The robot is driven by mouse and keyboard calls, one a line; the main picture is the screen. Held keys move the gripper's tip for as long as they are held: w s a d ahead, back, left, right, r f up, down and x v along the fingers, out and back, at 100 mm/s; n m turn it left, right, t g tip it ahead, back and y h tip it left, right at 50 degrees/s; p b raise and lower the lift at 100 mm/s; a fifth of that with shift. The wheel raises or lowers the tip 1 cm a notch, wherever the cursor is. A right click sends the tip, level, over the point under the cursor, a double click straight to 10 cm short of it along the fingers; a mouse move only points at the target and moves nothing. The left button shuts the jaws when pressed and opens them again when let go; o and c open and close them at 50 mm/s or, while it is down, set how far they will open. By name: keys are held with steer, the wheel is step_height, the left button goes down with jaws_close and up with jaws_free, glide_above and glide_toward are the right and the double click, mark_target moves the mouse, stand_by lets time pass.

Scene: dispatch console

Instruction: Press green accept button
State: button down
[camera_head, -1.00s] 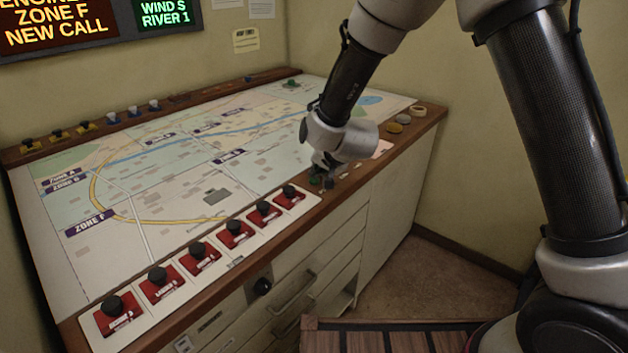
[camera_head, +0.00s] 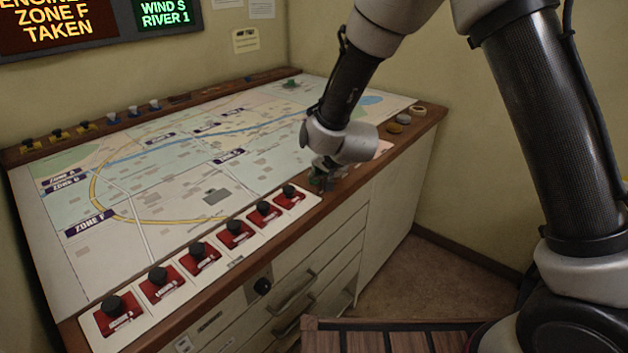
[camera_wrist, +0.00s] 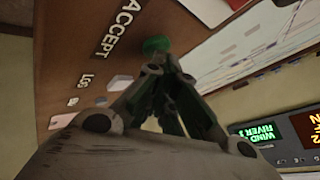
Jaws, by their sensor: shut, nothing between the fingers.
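The green accept button (camera_wrist: 156,45) sits on the wooden edge of the console beside the printed label ACCEPT (camera_wrist: 118,28) in the wrist view. My gripper (camera_wrist: 157,70) is shut and empty, with its fingertips at the button's near side. They look to be touching it or very close; the exact contact is hard to tell. In the head view my gripper (camera_head: 322,188) points down at the console's front edge, and a bit of the green button (camera_head: 315,181) shows beside the fingers. The wall screen (camera_head: 60,25) reads ZONE F TAKEN.
A row of red plates with black knobs (camera_head: 236,229) runs along the front edge, left of my gripper. The map (camera_head: 180,190) covers the console top. Round items (camera_head: 398,122) lie at the right end. A smaller screen (camera_head: 163,12) shows green text.

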steer(key=shift+r, duration=0.8)
steer(key=shift+d+r, duration=0.2)
steer(key=shift+r, duration=1.75)
steer(key=shift+a+r, duration=0.2)
steer(key=shift+r, duration=0.35)
